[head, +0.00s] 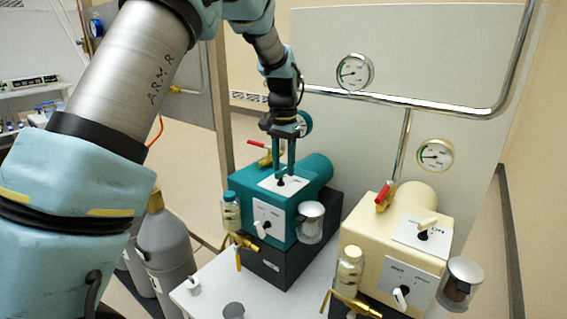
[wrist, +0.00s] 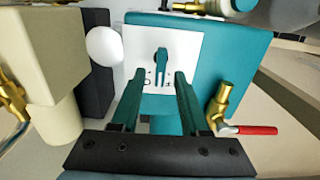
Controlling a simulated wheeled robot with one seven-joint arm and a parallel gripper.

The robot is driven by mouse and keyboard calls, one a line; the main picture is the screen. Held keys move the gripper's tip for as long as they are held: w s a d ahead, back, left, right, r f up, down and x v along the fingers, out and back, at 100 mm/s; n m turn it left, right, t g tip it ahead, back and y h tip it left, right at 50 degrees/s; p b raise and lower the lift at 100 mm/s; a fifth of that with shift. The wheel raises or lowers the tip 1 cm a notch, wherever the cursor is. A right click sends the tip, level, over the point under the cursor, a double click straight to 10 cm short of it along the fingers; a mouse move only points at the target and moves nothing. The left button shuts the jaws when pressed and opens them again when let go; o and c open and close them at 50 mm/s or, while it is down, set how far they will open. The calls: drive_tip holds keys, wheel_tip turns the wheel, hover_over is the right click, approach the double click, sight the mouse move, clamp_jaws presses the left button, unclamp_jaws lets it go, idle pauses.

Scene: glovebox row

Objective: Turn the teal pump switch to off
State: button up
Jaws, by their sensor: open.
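In the wrist view the open gripper (wrist: 161,76) has one fingertip on each side of the lever's line. I cannot tell whether they touch anything.
A cream pump (head: 415,208) with its own top switch stands close on the right. The teal pump's front carries another knob (head: 266,226) and a glass jar (head: 231,211). A red-handled valve (head: 262,150) rises behind it. Grey bottles (head: 165,240) stand left.

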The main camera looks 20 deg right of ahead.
drive_tip(key=shift+c, duration=0.2)
clamp_jaws()
idle(0.4)
